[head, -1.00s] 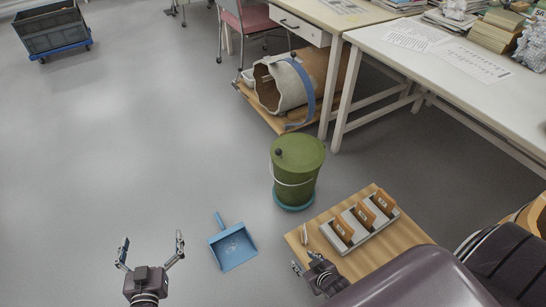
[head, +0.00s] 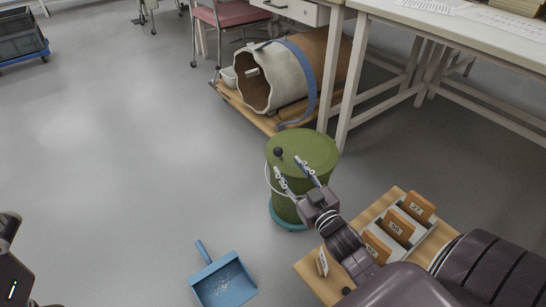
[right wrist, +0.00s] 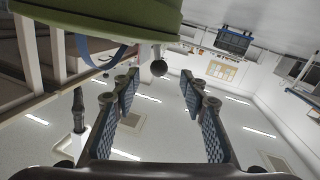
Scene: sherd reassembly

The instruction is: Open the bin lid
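The green bin (head: 287,205) stands upright on the floor in the head view. Its green lid (head: 313,150) is on, with a dark round knob (head: 278,152) near the lid's left edge. My right gripper (head: 288,166) is at the lid, its two fingers spread and pointing toward the knob. In the right wrist view, the lid's green edge (right wrist: 110,14) fills the top, and the knob (right wrist: 159,68) shows between the open fingers (right wrist: 159,88), near their tips. Nothing is held. Only a dark part of my left arm shows at the head view's left edge; its fingers are not visible.
A blue dustpan (head: 222,284) with small bits lies on the floor left of the bin. A low wooden table (head: 312,272) with a rack of orange-brown tagged pieces (head: 397,225) is at the right. A large broken vessel (head: 270,82) lies on a board behind.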

